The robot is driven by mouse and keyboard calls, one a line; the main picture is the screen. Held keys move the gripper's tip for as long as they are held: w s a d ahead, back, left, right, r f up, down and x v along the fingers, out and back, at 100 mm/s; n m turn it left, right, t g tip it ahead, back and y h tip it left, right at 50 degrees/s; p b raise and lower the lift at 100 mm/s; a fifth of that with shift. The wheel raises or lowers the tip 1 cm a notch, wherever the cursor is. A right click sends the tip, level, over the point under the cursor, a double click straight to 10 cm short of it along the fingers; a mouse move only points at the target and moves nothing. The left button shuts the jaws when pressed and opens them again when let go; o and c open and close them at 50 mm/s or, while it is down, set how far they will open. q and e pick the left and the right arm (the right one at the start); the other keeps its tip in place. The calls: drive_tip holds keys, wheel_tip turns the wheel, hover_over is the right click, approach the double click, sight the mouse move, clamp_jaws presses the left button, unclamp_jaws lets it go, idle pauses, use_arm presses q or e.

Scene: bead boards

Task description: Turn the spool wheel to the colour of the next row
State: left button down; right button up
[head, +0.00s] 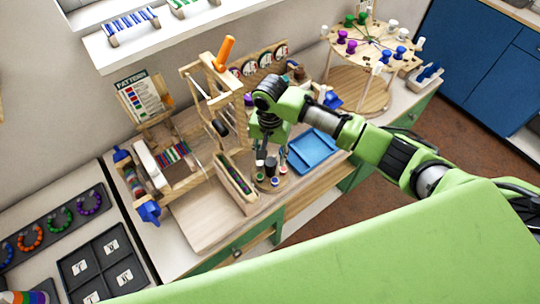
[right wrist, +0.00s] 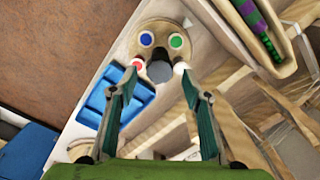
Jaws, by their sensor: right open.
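A round wooden wheel (head: 377,40) with green, purple, blue and white spools on posts stands at the back right in the head view. A small wooden disc (right wrist: 150,33) shows blue, green, red and white spots around a grey centre knob (right wrist: 160,71). The disc also shows in the head view (head: 262,188). My right gripper (right wrist: 161,80) is open, its fingertips on either side of the knob; I cannot tell if they touch it. A pattern card (head: 146,95) with coloured rows stands at the back left. My left gripper is out of view.
A blue tray (head: 314,150) lies right of the disc. A long wooden box (head: 237,183) stands close on its left. A wooden frame with an orange handle (head: 225,53) rises behind. The bare board (head: 205,222) at the front is clear.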

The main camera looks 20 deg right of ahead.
drive_tip(key=shift+s+f, duration=0.1)
drive_tip(key=shift+f, duration=0.65)
drive_tip(key=shift+s+f, duration=0.1)
drive_tip(key=shift+f, duration=0.2)
drive_tip(key=c, duration=1)
drive_tip(key=shift+c, duration=0.4)
drive_tip(key=n, duration=0.7)
drive_tip(key=shift+n, duration=0.3)
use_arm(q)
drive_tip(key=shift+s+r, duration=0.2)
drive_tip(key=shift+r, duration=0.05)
use_arm(e)
drive_tip(key=n, duration=0.6)
drive_tip(key=shift+n, duration=0.4)
